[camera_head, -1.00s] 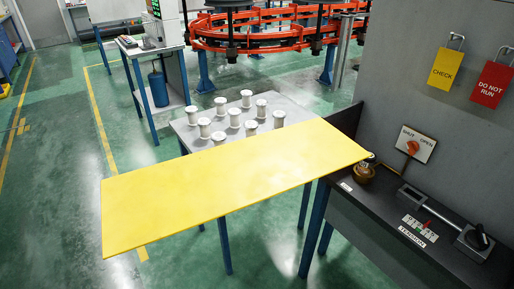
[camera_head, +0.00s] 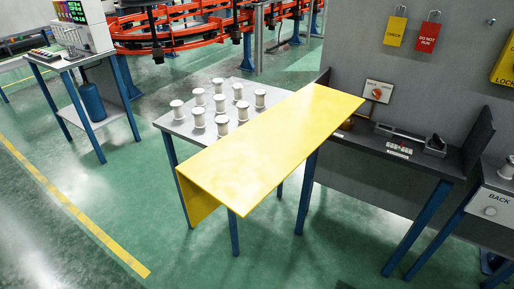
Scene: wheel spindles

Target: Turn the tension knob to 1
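A dark shelf (camera_head: 430,165) against the grey wall holds a control strip with a small label plate (camera_head: 399,150), too small to read now. At its right end is a black knob-like part (camera_head: 435,145), small in the head view; its setting cannot be read. The earlier, closer view shows the word TENSION on the label. Neither of my grippers is in view.
A yellow panel (camera_head: 270,145) spans the middle, partly over a grey table (camera_head: 175,122) with several white spools (camera_head: 221,124). A plate with an orange switch (camera_head: 377,92) is on the wall. Green floor is clear in front.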

